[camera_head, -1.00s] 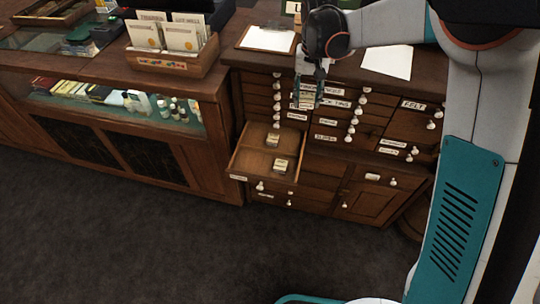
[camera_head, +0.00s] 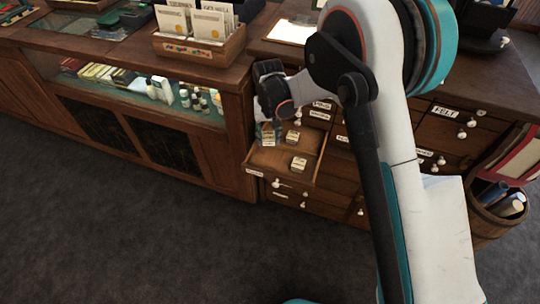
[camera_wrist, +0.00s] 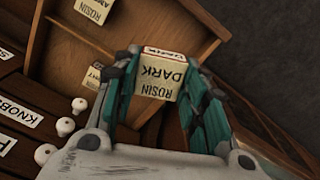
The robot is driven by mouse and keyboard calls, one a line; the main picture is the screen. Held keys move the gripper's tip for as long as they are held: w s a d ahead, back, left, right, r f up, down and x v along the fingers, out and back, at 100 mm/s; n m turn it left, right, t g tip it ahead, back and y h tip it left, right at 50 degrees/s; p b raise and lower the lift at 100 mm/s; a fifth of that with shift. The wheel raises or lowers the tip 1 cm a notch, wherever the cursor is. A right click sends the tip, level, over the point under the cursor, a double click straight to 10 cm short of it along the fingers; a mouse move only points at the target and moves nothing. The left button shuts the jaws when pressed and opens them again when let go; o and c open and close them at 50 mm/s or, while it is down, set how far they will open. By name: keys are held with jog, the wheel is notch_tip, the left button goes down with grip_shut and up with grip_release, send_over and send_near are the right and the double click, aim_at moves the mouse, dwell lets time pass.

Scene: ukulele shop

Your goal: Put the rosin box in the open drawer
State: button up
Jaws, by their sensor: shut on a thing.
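In the wrist view my gripper (camera_wrist: 160,85) is shut on a rosin box (camera_wrist: 159,76), cream and brown with the words ROSIN DARK. The box is held over the open drawer (camera_wrist: 160,27), at its inner side; I cannot tell whether it touches the drawer floor. In the head view my gripper (camera_head: 268,133) is over the left part of the open drawer (camera_head: 262,160), with the held box (camera_head: 268,141) showing below the fingers. Two other rosin boxes sit in the drawer, one further back (camera_head: 293,137) and one nearer the front (camera_head: 298,164).
The drawer cabinet (camera_head: 440,135) has several labelled drawers with white knobs. A glass display counter (camera_head: 130,115) stands to the left, with a card box (camera_head: 200,47) on top. A barrel (camera_head: 490,222) stands at the right. The carpet in front is clear.

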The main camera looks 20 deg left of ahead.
aim_at(269, 159)
notch_tip(269, 159, down, 10)
jog(key=b, duration=0.2)
jog(key=shift+f+b, duration=0.1)
jog(key=shift+b, duration=0.3)
jog(key=shift+f, duration=0.1)
jog(key=shift+f, duration=0.1)
jog(key=o, duration=0.9)
notch_tip(269, 159, up, 12)
jog(key=p, duration=0.4)
jog(key=shift+r, duration=0.25)
